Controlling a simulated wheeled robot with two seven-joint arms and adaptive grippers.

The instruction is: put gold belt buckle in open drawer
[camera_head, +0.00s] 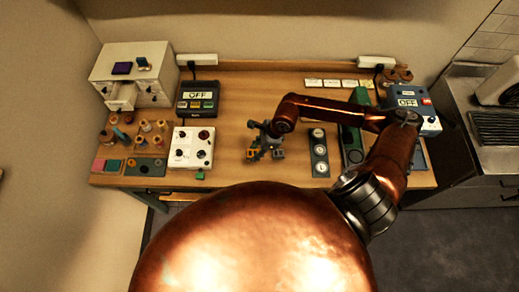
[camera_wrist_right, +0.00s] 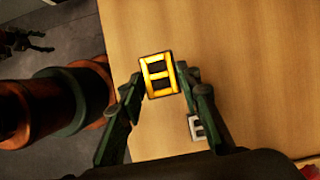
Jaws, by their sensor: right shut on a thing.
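The gold belt buckle (camera_wrist_right: 157,75) is a rectangular frame with a middle bar. It is held between the fingertips of my right gripper (camera_wrist_right: 156,82) in the right wrist view, over the wooden table. The open drawer (camera_head: 122,97) is in the white cabinet (camera_head: 152,92) at the back left, well left of my right gripper. A dark claw-like shape at the wrist view's upper left may be my left gripper (camera_wrist_right: 22,40); its jaws are unclear.
A silver buckle (camera_wrist_right: 197,127) lies on the table (camera_wrist_right: 240,60). A dial panel (camera_head: 319,152) is right of the gripper. Purple and dark items top the cabinet.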

